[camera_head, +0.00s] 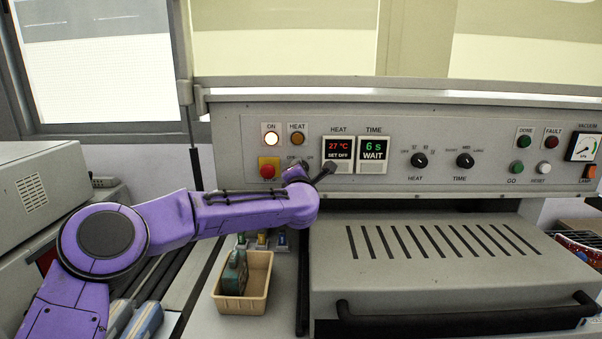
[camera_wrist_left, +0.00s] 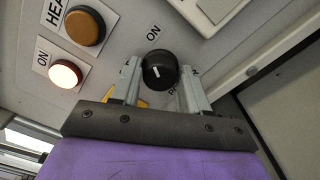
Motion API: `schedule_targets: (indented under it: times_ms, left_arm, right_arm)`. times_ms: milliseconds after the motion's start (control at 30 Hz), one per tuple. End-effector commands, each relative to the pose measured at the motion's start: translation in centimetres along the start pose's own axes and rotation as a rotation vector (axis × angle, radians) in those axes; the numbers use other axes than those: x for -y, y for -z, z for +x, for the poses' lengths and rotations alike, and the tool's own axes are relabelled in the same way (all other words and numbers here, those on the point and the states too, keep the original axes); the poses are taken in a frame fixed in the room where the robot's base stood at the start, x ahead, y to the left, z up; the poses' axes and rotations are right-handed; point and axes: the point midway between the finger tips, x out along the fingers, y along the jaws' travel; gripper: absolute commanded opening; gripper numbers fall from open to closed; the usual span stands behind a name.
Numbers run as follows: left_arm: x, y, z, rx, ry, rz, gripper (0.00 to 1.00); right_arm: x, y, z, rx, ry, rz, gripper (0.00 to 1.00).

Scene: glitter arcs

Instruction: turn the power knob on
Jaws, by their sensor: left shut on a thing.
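The power knob (camera_wrist_left: 160,71) is round and black with a short white mark, below an ON label in the left wrist view. My left gripper (camera_wrist_left: 158,80) has one finger on each side of the knob and is shut on it. In the head view my left gripper (camera_head: 299,171) is at the panel under the HEAT lamp, and my purple wrist hides the knob. The ON lamp (camera_head: 270,138) is lit bright and also shows glowing in the left wrist view (camera_wrist_left: 65,73). The HEAT lamp (camera_head: 297,138) is dull amber. My right gripper is not in view.
A red stop button (camera_head: 268,168) on yellow sits just left of the gripper. Lit displays (camera_head: 373,149) are to its right, then dials (camera_head: 419,160). A tan bin (camera_head: 258,283) stands below my arm. A slotted hood (camera_head: 430,255) with a dark handle fills the right.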

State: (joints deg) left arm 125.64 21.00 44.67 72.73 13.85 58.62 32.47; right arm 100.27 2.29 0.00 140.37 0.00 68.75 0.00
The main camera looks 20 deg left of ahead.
Motion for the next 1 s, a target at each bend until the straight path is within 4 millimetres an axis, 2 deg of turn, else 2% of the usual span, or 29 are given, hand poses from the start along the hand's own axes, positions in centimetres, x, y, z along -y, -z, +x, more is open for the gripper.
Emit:
schedule_targets:
  times_ms: [33,67,100,133,400,500,567,800,1000]
  left_arm:
    - [0.0,0.0,0.0,0.001,0.000,0.003,0.14]
    - [0.0,0.0,0.0,0.001,0.000,0.003,0.48]
    - [0.0,0.0,0.0,0.001,0.000,0.003,0.61]
    - [0.0,0.0,0.0,0.001,0.000,0.003,0.70]
    - [0.0,0.0,0.0,0.001,0.000,0.001,0.70]
    - [0.1,0.0,-0.7,0.003,0.000,0.001,0.70]
    - [0.2,0.1,-1.6,0.003,-0.001,0.000,0.70]
    - [0.4,0.2,-7.4,0.005,-0.001,0.000,0.70]
    - [0.1,0.1,-10.2,0.003,0.000,0.002,0.70]
  right_arm:
    - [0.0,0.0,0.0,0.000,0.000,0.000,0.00]
    - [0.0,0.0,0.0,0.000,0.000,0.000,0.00]
    - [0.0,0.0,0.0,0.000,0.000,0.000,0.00]
    - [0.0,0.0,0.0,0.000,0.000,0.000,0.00]
    - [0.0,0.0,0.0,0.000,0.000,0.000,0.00]
    - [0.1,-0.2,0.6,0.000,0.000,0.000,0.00]
    - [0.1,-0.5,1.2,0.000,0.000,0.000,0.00]
    - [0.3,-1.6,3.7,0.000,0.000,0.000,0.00]
    - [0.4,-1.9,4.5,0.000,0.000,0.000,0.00]
